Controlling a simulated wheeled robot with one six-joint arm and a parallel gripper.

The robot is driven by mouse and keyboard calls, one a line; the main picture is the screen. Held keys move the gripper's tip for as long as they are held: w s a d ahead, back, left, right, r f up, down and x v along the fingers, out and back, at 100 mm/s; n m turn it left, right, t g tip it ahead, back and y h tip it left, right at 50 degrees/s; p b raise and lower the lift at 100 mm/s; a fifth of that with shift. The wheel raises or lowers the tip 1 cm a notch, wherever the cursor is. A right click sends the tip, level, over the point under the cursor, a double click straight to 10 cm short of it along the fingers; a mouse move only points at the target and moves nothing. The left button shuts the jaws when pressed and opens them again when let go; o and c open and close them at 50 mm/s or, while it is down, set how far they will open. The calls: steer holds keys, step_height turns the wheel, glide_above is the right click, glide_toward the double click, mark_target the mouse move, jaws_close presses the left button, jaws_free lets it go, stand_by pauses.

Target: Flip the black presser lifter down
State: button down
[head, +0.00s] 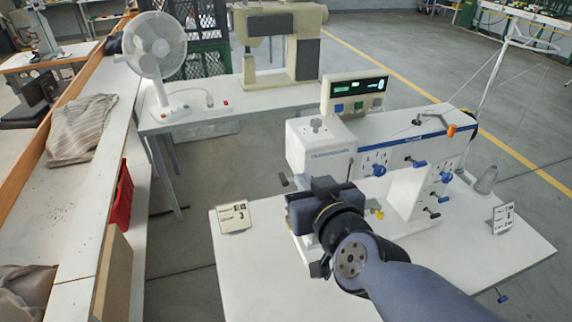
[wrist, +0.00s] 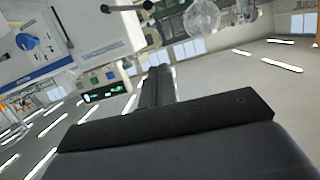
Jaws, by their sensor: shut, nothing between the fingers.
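The white sewing machine (head: 320,150) stands on a white table, and its head is just beyond my gripper (head: 318,192). A short black lever (head: 284,181) sticks out at the left of the machine head; it looks like the presser lifter. In the wrist view a black lever with a rounded end (wrist: 122,8) shows at the top edge, beside the white machine body (wrist: 95,25). In that view my gripper's fingers (wrist: 158,72) are together and empty, below the lever and apart from it. My gripper and arm hide the needle area in the head view.
The machine has blue knobs (head: 379,170) and a lit control panel (head: 354,93). A white fan (head: 156,50) and another machine (head: 280,45) stand behind. The table's front is mostly clear.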

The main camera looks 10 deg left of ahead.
steer(key=shift+s, duration=0.1)
steer(key=shift+f, duration=0.1)
steer(key=b, duration=0.6)
glide_above(287, 184)
step_height(287, 184, down, 3)
steer(key=shift+r, duration=0.1)
steer(key=shift+f, duration=0.7)
steer(key=shift+s+f+b, duration=0.1)
steer(key=shift+f+b, duration=0.95)
steer(key=shift+b, duration=0.05)
